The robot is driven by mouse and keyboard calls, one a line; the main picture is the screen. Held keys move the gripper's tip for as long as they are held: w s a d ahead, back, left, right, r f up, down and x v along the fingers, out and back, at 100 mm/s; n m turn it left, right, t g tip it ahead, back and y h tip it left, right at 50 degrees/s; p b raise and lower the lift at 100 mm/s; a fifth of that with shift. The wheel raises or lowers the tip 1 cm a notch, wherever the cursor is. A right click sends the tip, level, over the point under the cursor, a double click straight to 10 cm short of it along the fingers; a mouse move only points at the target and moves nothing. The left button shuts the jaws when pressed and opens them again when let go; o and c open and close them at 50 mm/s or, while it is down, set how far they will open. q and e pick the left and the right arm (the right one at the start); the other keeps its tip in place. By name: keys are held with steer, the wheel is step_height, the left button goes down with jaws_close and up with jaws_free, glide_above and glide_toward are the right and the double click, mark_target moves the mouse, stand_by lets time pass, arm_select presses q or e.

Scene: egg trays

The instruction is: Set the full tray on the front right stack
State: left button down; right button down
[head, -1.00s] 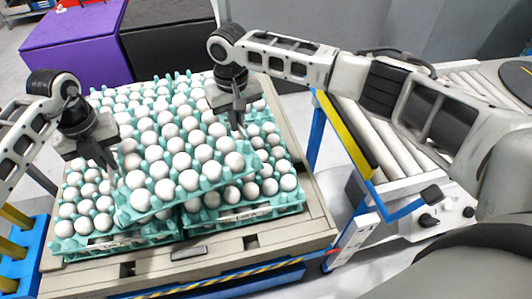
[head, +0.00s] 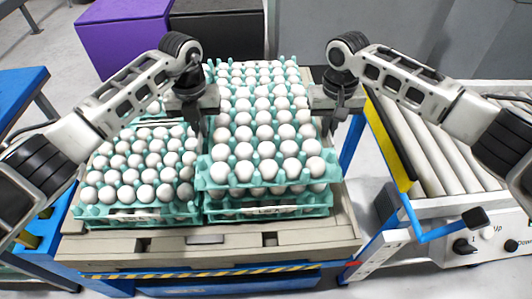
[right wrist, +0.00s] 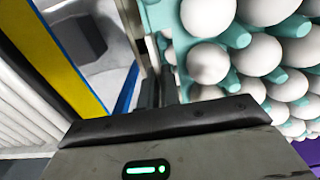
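The full tray (head: 270,184), teal and loaded with white eggs, is level between my two grippers, directly over the front right stack (head: 270,211). Eggs of the stack's top tray show in a narrow band under its front edge; I cannot tell whether the trays touch. My left gripper (head: 197,127) is shut on its left edge. My right gripper (head: 333,122) is shut on its right edge. In the right wrist view the right fingers (right wrist: 163,90) sit close together against the tray's teal wall (right wrist: 157,14); the exact grip is partly hidden.
The front left stack (head: 135,213) of egg trays stands close beside, lower than the full tray. More egg trays stand behind. The pallet (head: 200,243) has a bare front strip. A roller conveyor (head: 425,150) with a yellow side and blue frame is at right.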

mark_target(204, 141)
arm_select(q)
steer(key=shift+r, duration=0.2)
arm_select(e)
steer(key=shift+r, duration=0.2)
